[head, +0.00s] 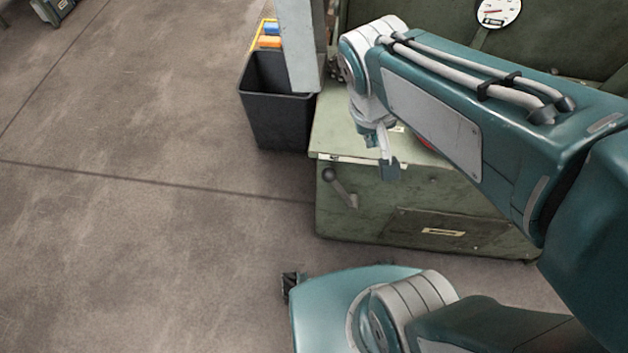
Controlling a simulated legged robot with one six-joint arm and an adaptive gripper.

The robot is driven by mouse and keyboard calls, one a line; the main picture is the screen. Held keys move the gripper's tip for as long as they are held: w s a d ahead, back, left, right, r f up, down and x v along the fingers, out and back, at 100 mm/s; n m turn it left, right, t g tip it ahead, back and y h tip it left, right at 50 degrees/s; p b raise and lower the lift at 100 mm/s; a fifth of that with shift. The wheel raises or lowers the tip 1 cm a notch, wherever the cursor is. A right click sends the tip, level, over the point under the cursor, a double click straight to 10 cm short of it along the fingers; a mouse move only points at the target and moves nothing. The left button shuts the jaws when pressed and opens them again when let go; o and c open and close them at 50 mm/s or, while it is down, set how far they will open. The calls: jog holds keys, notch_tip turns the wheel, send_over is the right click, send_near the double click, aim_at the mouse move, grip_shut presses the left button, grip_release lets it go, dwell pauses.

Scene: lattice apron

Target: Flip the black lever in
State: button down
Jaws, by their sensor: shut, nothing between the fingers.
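The lever (342,188) is on the front of the green cabinet (350,215), near its upper left corner. It has a round dark knob at its upper left end and a paler arm slanting down to the right to its mount. My gripper (388,168) hangs to the right of the lever, by the cabinet's top front edge. Its fingers point down and are shut, with nothing seen between them. A gap shows between the fingers and the lever in this view; the depth between them is hard to tell.
A round gauge (498,11) is at the back. A red thing on the cabinet top is mostly hidden by my arm. The floor (150,220) at left is clear.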

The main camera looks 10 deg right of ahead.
jog(key=w+a+f+n+h, duration=0.1)
jog(key=w+a+f+h, duration=0.25)
jog(key=f, duration=0.25)
jog(key=w+a+f+n+g+h, duration=0.1)
jog(key=w+a+f+h, duration=0.25)
jog(key=f, duration=0.25)
jog(key=w+a+f+n+h, duration=0.1)
jog(key=w+a+f+h, duration=0.25)
jog(key=f, duration=0.25)
jog(key=s+a+f+n+t, duration=0.1)
jog(key=a+f+n+t, duration=0.1)
jog(key=f, duration=0.4)
jog(key=s+a+f+n+t+h, duration=0.1)
jog(key=s+a+f+n+t, duration=0.1)
jog(key=a+f+t, duration=0.2)
jog(key=s+a+f+n+t+h, duration=0.1)
jog(key=a+f+n+t, duration=0.2)
jog(key=f+t, duration=0.3)
notch_tip(320, 180, down, 3)
jog(key=shift+s+a+f, duration=0.15)
jog(key=shift+f, duration=0.05)
jog(key=s+d+r+x, duration=0.1)
jog(key=s+x, duration=0.1)
jog(key=x, duration=1.1)
jog(key=shift+d, duration=0.35)
